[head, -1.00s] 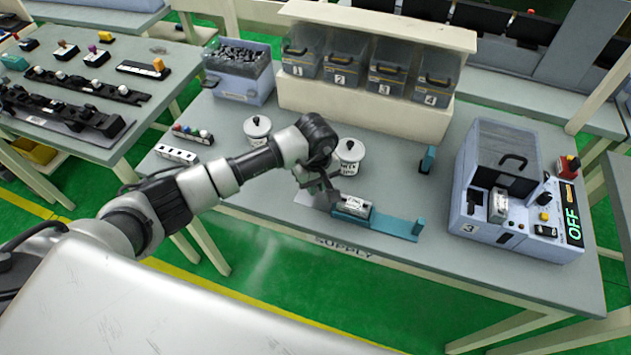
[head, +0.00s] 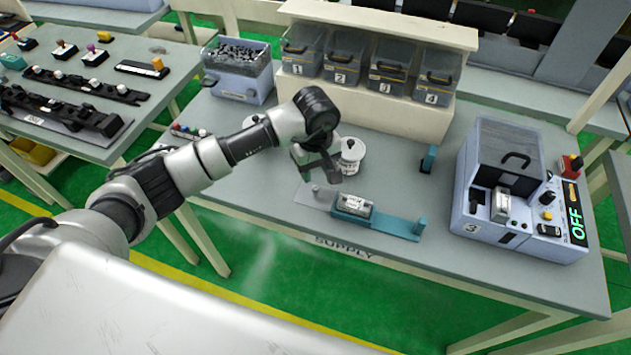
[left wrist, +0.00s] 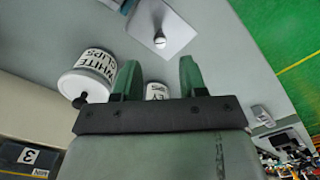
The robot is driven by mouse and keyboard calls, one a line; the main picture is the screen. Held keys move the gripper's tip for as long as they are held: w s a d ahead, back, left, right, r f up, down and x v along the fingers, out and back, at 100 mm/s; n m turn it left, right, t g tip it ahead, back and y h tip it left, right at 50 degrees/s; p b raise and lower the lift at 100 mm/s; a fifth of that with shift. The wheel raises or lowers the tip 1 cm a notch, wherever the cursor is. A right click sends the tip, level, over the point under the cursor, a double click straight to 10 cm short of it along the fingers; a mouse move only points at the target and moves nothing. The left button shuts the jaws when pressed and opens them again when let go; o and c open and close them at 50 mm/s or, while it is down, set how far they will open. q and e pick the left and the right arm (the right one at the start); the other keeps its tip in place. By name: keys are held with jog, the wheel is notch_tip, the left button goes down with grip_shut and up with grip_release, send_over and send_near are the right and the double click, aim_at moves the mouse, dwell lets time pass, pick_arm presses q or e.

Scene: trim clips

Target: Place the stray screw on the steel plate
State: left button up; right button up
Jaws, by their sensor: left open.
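The steel plate (head: 306,201) is the pale flat piece at the left end of the teal fixture. In the left wrist view it is the light grey sheet (left wrist: 184,33). A small grey screw (head: 316,189) appears to stand on the plate; its pale slotted head (left wrist: 159,41) shows in the left wrist view, clear of my fingers. My left gripper (head: 325,176) is open and empty, above and slightly behind the plate. In the left wrist view its two green fingers (left wrist: 160,80) are spread apart. My right gripper is out of view.
A teal fixture (head: 392,224) with a labelled block (head: 353,205) adjoins the plate. A white lidded jar (head: 351,157) stands close behind my gripper. Numbered bins (head: 386,75) are at the back; a machine reading OFF (head: 520,190) stands right. Table between is mostly clear.

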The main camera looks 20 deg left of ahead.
aim_at(315, 187)
pick_arm(q)
notch_tip(315, 187, up, 6)
jog(key=b, duration=0.1)
jog(key=shift+r, duration=0.25)
